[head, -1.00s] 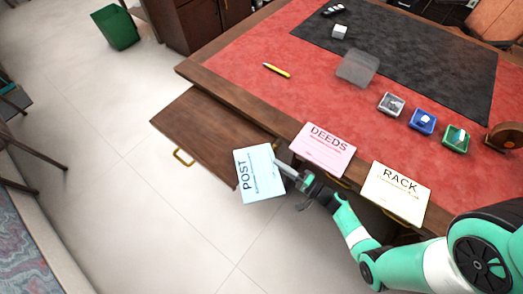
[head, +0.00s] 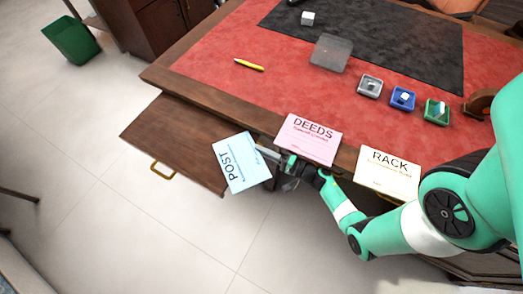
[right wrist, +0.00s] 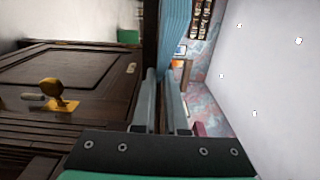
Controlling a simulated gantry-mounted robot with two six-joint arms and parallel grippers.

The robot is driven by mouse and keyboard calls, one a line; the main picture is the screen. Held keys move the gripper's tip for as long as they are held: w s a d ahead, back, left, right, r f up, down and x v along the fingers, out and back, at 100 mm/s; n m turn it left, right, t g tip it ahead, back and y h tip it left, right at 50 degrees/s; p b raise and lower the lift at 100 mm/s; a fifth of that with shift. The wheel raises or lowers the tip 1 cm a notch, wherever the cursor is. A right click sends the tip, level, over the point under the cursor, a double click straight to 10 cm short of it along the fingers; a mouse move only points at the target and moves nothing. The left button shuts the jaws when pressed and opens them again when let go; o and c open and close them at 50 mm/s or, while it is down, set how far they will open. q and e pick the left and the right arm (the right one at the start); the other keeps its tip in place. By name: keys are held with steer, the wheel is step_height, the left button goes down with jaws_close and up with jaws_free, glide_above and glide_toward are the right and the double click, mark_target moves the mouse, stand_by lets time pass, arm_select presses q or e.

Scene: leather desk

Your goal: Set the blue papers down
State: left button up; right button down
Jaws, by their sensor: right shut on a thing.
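The blue papers (head: 242,163), a light blue sheet marked POST, are in the head view at the front edge of the desk. My right gripper (head: 266,156) is shut on their right edge. In the right wrist view the papers (right wrist: 173,38) show as a blue, upright strip between the two fingers (right wrist: 164,85). In the head view they overlap the right corner of the pulled-out dark wooden leaf or drawer (head: 168,128); I cannot tell whether they touch it. My left gripper is not in view.
The pulled-out wood is mostly bare.

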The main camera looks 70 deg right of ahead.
steer(key=c, duration=1.1)
jaws_free()
steer(key=shift+s+a+f, duration=0.15)
steer(key=shift+f, duration=0.05)
steer(key=shift+o, duration=0.8)
steer(key=shift+r, duration=0.1)
